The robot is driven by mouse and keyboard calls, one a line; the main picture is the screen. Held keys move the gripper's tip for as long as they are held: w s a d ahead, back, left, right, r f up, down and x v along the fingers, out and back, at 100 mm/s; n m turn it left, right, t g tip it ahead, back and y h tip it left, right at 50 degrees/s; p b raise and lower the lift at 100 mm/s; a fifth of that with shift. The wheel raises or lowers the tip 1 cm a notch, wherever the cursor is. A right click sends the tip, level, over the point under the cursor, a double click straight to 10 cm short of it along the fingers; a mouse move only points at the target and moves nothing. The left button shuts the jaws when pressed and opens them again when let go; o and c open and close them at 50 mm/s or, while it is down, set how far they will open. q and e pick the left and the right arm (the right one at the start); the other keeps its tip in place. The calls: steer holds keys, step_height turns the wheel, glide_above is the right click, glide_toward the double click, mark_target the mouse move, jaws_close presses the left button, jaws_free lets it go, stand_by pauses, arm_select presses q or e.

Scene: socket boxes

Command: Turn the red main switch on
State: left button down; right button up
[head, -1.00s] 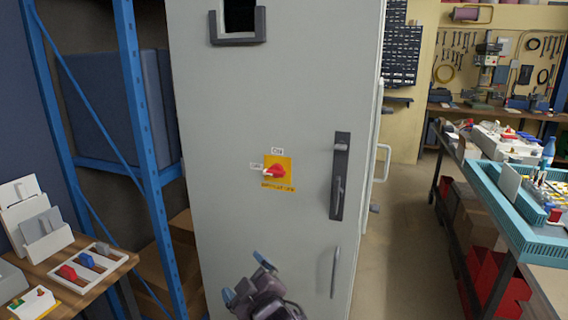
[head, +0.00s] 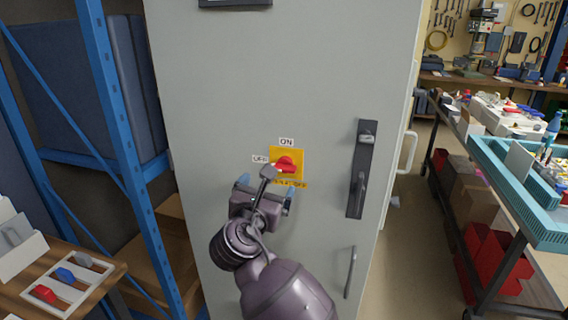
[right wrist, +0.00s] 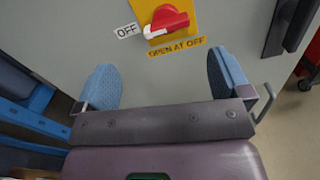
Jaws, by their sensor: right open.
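The red main switch (head: 286,164) is a rotary knob on a yellow plate (head: 297,153) on the front of the grey cabinet. "ON" is printed above it and "OFF" to its left. In the right wrist view the red knob (right wrist: 168,20) lies sideways, its white-marked end toward the OFF label (right wrist: 128,30). My right gripper (head: 266,188) is open and empty, just below and left of the knob in the head view. Its blue fingertips (right wrist: 165,78) are spread wide, with the knob beyond them and not between them. My left gripper is not in view.
The cabinet's dark door handle (head: 360,170) is right of the switch. A blue shelf rack (head: 120,130) stands at left, above a wooden table with a tray of coloured switches (head: 68,283). At right is a workbench with a teal tray (head: 545,220).

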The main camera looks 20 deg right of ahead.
mark_target(282, 169)
steer(key=shift+n, duration=0.8)
steer(key=x, duration=1)
steer(key=shift+d+f+b, duration=0.15)
steer(key=shift+d+b, duration=0.25)
steer(key=shift+d, duration=0.05)
steer(key=c, duration=0.9)
